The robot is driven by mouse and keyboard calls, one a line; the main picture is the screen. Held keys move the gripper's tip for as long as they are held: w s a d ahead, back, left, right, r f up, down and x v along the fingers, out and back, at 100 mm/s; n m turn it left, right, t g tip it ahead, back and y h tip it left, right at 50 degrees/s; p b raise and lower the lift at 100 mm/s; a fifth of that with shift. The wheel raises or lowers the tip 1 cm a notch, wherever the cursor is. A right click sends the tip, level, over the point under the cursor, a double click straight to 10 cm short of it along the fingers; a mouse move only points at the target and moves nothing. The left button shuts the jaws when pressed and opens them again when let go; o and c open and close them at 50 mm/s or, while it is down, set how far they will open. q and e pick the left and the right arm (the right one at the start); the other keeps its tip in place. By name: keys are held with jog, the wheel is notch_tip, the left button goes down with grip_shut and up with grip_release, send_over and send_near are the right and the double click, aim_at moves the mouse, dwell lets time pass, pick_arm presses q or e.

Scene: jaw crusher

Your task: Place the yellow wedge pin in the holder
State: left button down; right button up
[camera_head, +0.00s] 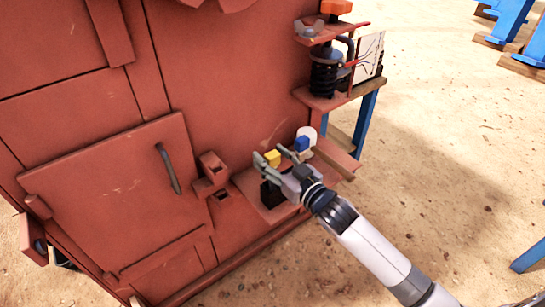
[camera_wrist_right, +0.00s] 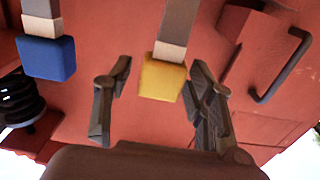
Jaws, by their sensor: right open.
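The yellow wedge pin (camera_head: 272,158) has a square yellow head and stands over a red ledge on the crusher's side. Fingers and wrist hide the pin's lower part in the head view. A red bracket with square openings (camera_head: 212,170) is left of the pin; I cannot tell for certain that it is the holder. My left gripper is not in view.
A blue-headed pin (camera_head: 301,143) stands close right of the yellow one, beside a white rounded object (camera_head: 308,133). A door with a dark handle (camera_head: 168,168) is at left. A shelf with a black spring (camera_head: 323,75) is behind.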

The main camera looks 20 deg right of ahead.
jog(key=shift+r, duration=0.2)
jog(key=p+v, duration=0.1)
jog(key=v, duration=1.1)
jog(key=s+d+f+m+g+h, duration=0.1)
jog(key=s+f+g+h, duration=0.15)
jog(key=f, duration=0.65)
jog(key=s+d+f+m+g+h, duration=0.1)
jog(key=f+g+h, duration=0.15)
jog(key=f, duration=0.65)
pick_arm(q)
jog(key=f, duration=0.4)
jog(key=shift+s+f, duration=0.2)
pick_arm(e)
jog(key=s+a+f+g+h, duration=0.1)
jog(key=s+a+f+g, duration=0.2)
jog(key=s+f+g, duration=0.6)
jog(key=s+f, duration=0.6)
jog(key=s, duration=0.1)
jog(key=shift+s+f, duration=0.2)
jog(key=shift+s, duration=0.15)
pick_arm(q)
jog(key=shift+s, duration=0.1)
